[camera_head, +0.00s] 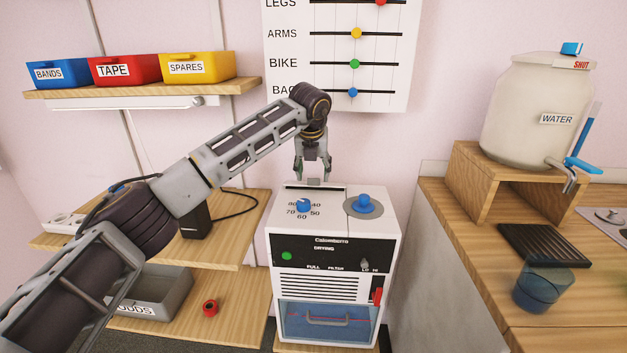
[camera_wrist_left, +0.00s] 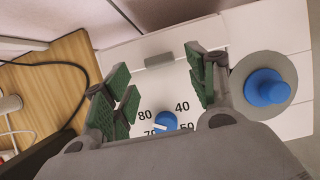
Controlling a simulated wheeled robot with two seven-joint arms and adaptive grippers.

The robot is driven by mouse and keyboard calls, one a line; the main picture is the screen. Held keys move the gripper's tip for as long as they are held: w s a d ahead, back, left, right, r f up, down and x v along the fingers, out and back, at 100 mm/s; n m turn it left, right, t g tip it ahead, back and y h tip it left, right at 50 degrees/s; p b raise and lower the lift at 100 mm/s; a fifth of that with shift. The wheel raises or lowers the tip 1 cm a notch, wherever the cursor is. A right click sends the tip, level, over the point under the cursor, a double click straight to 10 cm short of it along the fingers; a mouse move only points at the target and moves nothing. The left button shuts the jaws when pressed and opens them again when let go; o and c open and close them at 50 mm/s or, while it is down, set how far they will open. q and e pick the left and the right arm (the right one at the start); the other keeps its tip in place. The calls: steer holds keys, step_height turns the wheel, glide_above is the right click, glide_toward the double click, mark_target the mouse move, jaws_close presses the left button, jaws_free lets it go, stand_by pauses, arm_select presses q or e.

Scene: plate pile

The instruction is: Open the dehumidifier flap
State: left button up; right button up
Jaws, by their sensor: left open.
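The dehumidifier (camera_head: 390,240) is a white box in the lower middle of the head view, with a blue dial (camera_head: 304,205) and a blue knob (camera_head: 364,202) on top. In the left wrist view a small grey tab (camera_wrist_left: 160,60) stands out near seams in the white top. I cannot tell for sure that it belongs to the flap, and no panel looks raised. My left gripper (camera_head: 313,174) points down above the back of the top. Its green-padded fingers (camera_wrist_left: 157,70) are open and apart, with the tab seen between them. My right gripper is not in view.
A wooden shelf (camera_head: 70,92) with coloured bins is at upper left, and a lower one holds a cable. A counter (camera_head: 460,260) with a water jug (camera_head: 530,110) stands on the right. A wall chart (camera_head: 385,95) hangs behind my arm. A blue tank (camera_head: 350,325) fills the dehumidifier's lower front.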

mark_target(314, 179)
arm_select(q)
steer(key=shift+x, duration=1.9)
steer(key=shift+c, duration=0.2)
steer(key=c, duration=1)
